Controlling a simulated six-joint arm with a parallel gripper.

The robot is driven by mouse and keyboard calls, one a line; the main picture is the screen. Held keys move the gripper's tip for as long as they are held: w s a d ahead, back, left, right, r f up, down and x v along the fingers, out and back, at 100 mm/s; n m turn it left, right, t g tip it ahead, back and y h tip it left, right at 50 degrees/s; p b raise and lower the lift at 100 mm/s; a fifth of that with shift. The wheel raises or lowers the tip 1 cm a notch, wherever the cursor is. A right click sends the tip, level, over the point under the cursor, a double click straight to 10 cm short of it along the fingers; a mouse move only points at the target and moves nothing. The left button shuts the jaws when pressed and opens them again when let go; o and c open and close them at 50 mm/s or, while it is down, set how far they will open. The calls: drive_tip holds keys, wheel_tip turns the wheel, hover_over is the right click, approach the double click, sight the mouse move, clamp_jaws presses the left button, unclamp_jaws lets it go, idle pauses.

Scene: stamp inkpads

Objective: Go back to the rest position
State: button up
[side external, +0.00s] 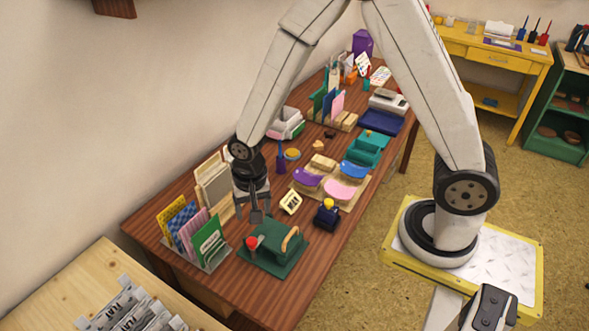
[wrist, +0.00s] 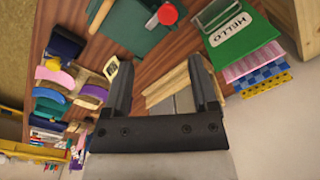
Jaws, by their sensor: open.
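My gripper (side external: 254,208) is open above the left part of the brown wooden table (side external: 172,213), beside the upright wooden boards. In the wrist view its two dark fingers (wrist: 160,64) stand apart with nothing held between them. Purple (side external: 307,178), blue (side external: 356,169) and pink (side external: 341,190) curved pads sit on a light tray to the right of my gripper. A small cream label block with dark lettering (side external: 291,203) lies between my gripper and a navy stamp with a yellow knob (side external: 327,214).
A green board with a red knob and wooden handle (side external: 272,251) is at the table's near end. A rack of coloured cards (side external: 209,241) and upright wooden boards (side external: 214,184) stand close by my gripper. The wall is behind. Teal and blue items line the far right side.

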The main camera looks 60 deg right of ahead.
drive_tip(key=s+d+r+n+t, duration=0.2)
drive_tip(key=s+d+r+n, duration=0.4)
drive_tip(key=s+r+n, duration=0.1)
drive_tip(key=shift+s+d+r+n, duration=0.2)
drive_tip(key=shift+s+r+n, duration=0.25)
drive_tip(key=shift+r, duration=0.4)
drive_tip(key=shift+w, duration=0.25)
idle(5.9)
